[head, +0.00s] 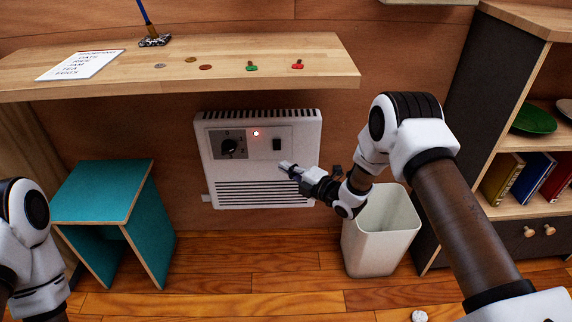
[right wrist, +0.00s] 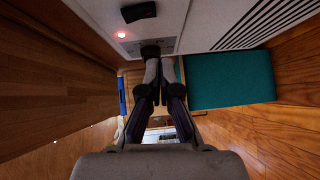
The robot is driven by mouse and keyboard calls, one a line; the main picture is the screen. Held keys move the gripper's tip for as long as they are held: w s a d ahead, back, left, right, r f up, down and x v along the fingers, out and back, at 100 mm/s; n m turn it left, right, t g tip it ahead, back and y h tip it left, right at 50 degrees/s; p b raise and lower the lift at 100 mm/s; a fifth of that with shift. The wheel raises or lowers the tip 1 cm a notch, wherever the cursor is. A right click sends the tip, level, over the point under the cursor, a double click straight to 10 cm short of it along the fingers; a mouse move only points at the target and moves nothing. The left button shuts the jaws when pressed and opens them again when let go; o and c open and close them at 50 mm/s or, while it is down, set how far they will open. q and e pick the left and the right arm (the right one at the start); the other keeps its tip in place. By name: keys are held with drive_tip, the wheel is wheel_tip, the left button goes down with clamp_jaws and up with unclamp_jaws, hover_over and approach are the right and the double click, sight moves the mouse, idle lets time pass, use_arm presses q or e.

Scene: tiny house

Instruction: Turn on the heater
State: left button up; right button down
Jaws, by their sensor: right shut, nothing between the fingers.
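The white heater (head: 215,170) is mounted on the wooden wall under the shelf. Its control panel has a black dial (head: 231,146) at left, a lit red light (head: 256,133) and a black switch (head: 276,144) at right. My right gripper (head: 285,167) is shut and empty, with its tips in front of the heater just below the switch. In the right wrist view, the heater (right wrist: 215,18), red light (right wrist: 121,34) and switch (right wrist: 138,12) show beside the shut fingers (right wrist: 158,70); the dial is partly hidden behind the tips. My left arm shows at the left edge; its gripper is out of view.
A wooden shelf (head: 330,75) above the heater holds a paper list (head: 80,65), coins and small red and green items. A teal stool (head: 105,190) stands left of the heater. A white bin (head: 378,245) stands below my right arm, beside a bookcase (head: 450,125).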

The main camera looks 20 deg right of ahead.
use_arm(q)
drive_tip(key=r+p, duration=0.1)
drive_tip(key=w+r+p, duration=0.1)
drive_tip(key=shift+r, duration=0.3)
use_arm(e)
drive_tip(key=f+v, duration=0.1)
drive_tip(key=v, duration=0.6)
drive_tip(key=shift+d+f, duration=0.3)
drive_tip(key=shift+d, duration=0.1)
drive_tip(key=shift+s, duration=0.15)
